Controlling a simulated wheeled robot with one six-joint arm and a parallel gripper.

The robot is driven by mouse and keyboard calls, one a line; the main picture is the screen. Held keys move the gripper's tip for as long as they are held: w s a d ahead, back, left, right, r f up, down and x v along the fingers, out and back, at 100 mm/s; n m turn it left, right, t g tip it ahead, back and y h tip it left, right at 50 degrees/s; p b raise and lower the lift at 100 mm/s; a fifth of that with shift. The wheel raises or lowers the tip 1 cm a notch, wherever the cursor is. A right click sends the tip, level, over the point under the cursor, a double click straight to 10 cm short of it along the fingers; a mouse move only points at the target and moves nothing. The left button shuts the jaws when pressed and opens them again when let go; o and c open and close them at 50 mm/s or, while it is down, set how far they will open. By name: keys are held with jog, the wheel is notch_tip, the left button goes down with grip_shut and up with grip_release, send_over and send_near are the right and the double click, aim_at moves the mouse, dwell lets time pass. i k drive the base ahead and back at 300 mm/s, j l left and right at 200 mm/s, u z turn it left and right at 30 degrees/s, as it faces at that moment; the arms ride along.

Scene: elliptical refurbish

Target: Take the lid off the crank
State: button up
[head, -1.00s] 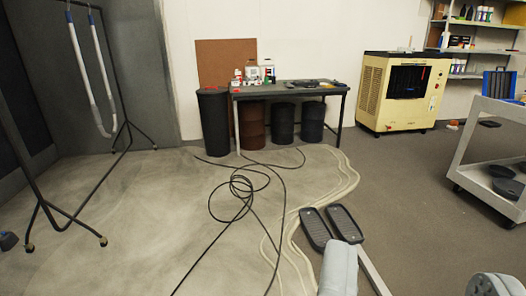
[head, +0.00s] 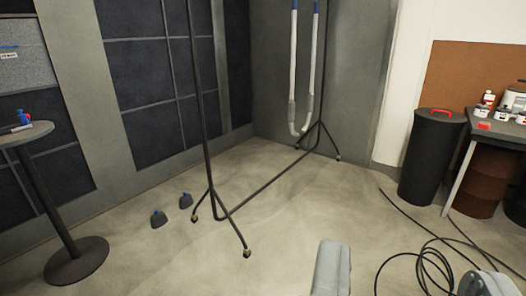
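I cannot make out the crank or its lid in the head view. The fingers of my gripper do not show. A grey, rounded part of mine (head: 332,268) rises from the bottom edge right of the middle, and another pale part of mine (head: 490,285) shows at the bottom right corner. Neither touches anything that I can see.
A black wheeled rack (head: 208,120) with white tubes stands ahead. A round table (head: 25,133) is at the left. Two small dark pieces (head: 172,209) lie on the floor. A black bin (head: 430,158), a workbench (head: 466,150) and a loose cable (head: 425,265) are at the right.

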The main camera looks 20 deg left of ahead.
aim_at(24, 120)
jog(key=i+j+u, duration=0.1)
jog(key=i+u, duration=0.15)
jog(key=u, duration=0.2)
jog(key=i+u, duration=0.25)
jog(key=u, duration=0.2)
jog(key=i+l+u, duration=0.1)
jog(key=i+u, duration=0.2)
jog(key=u, duration=0.2)
jog(key=i+l+u, duration=0.15)
jog(key=u, duration=0.3)
jog(key=i+l+u, duration=0.35)
jog(key=i+u, duration=0.2)
jog(key=i+l, duration=0.1)
jog(key=i, duration=1)
jog(key=i+l, duration=0.1)
jog(key=i, duration=1)
